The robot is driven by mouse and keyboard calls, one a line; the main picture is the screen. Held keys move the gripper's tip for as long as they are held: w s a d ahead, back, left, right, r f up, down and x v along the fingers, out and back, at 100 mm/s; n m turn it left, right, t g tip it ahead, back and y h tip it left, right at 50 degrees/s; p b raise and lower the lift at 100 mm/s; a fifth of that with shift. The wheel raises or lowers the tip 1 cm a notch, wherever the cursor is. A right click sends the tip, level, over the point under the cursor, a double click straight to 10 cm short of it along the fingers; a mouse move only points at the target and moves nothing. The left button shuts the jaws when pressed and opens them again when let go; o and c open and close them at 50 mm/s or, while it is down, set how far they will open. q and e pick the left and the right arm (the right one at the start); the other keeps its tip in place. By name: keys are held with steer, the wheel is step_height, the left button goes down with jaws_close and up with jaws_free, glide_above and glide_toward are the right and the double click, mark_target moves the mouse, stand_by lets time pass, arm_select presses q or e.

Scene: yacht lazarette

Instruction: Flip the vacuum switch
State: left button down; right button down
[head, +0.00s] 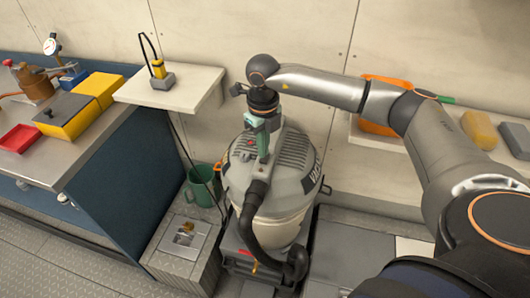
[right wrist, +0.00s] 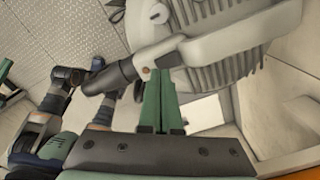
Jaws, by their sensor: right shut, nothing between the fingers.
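Contact between fingertips and vacuum cannot be made out.
A wall shelf (head: 170,92) with a yellow and grey device (head: 158,75) is left of the vacuum. A green bucket (head: 202,185) stands beside it. A workbench (head: 50,165) with yellow boxes is at far left. An orange container (head: 378,128) sits on a right shelf behind my arm.

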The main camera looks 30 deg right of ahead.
mark_target(264, 161)
steer(key=shift+r+p, duration=1.35)
steer(key=shift+r, duration=0.85)
